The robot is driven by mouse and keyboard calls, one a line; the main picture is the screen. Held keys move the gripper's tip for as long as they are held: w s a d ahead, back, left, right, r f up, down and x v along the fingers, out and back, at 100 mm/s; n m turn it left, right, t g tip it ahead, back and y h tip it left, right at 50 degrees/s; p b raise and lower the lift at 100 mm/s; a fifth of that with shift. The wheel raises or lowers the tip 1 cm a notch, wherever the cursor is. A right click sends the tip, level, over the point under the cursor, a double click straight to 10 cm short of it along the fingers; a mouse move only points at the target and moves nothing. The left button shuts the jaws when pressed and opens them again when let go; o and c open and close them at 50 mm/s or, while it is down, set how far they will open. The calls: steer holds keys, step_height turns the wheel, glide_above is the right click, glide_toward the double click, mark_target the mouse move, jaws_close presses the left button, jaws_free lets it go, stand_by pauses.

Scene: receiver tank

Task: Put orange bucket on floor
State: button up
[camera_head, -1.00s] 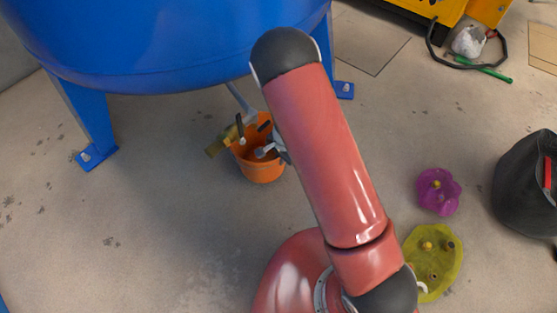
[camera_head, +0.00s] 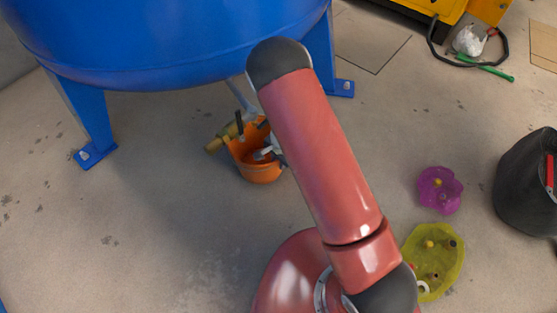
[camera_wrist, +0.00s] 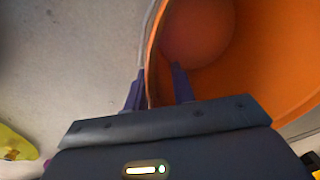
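The orange bucket (camera_head: 262,173) is below the blue tank, beside a brass-coloured fitting (camera_head: 219,140). Whether it rests on the floor or hangs from the pipework cannot be told. In the wrist view its rim and inside wall (camera_wrist: 275,85) fill the upper right. My gripper (camera_wrist: 159,84) is at the rim, with one finger outside and one inside. The fingers stand apart, with a gap between the inner finger and the rim. In the head view my arm partly hides the gripper. A rounded reddish-orange shape (camera_wrist: 198,30) shows inside the bucket.
The blue tank (camera_head: 170,45) stands on legs, with one foot (camera_head: 95,154) left of the bucket. Bare concrete floor (camera_head: 150,220) lies in front. A purple item (camera_head: 439,188), a yellow-green tray (camera_head: 440,262) and a black bin (camera_head: 525,190) are at right.

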steer(key=s+d+r+n+t+y+p, duration=0.1)
steer(key=s+d+r, duration=0.15)
steer(key=r, duration=0.95)
steer(key=s+d+r+n+y+p, duration=0.1)
steer(key=s+d+r+n, duration=0.15)
steer(key=r, duration=0.95)
steer(key=s+d+r+n+t+p, duration=0.1)
steer(key=s+d+r+p, duration=0.15)
steer(key=r, duration=1.05)
steer(key=s+d+r+n+t+h, duration=0.1)
steer(key=s+d+r+n, duration=0.1)
steer(key=s+d+r, duration=0.2)
steer(key=s+d+r+n+t+h+b, duration=0.1)
steer(key=s+d+r, duration=0.4)
steer(key=s, duration=0.6)
steer(key=shift+s+d+r+n+t+h, duration=0.15)
steer(key=shift+d+r+n+t+h, duration=0.15)
steer(key=shift+r+n+h, duration=0.2)
